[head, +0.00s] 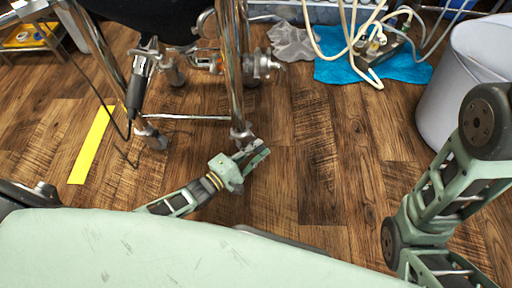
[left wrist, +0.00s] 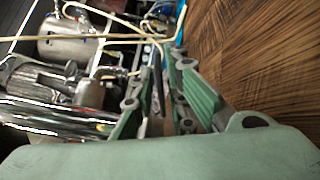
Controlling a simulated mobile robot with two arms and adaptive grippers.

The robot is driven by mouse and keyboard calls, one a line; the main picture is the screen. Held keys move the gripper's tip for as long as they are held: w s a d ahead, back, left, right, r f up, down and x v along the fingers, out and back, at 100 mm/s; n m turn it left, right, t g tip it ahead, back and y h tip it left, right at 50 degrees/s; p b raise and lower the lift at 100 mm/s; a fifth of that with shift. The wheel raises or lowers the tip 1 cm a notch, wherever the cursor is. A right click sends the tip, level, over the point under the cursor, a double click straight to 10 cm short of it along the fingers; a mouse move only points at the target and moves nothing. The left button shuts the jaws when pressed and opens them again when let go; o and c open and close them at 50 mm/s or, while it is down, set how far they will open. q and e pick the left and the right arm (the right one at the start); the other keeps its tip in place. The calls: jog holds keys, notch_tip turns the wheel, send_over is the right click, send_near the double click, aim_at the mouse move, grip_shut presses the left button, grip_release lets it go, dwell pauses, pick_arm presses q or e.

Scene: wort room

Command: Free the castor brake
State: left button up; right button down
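A steel-legged stand shows in the head view, with a castor (head: 241,134) at the foot of its near right leg and another castor (head: 152,138) at its near left leg. My left gripper (head: 257,153) is low over the floor, right beside the near right castor. Its fingers are apart; in the left wrist view the gripper (left wrist: 160,75) has a narrow gap with dark metal parts showing in it. I cannot tell whether the fingers touch the castor. The brake lever is too small to make out. My right arm shows at the right, but its gripper is outside the view.
A crossbar (head: 190,117) joins the near legs. A hand tool with a black grip (head: 136,92) hangs at the left leg with its cable. A white bin (head: 462,75), blue cloth (head: 350,68) and pale hoses lie right. The wooden floor (head: 320,150) between is clear.

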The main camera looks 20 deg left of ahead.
pick_arm(q)
jog(key=shift+o, duration=0.6)
jog(key=v, duration=1.2)
jog(key=shift+r, duration=0.15)
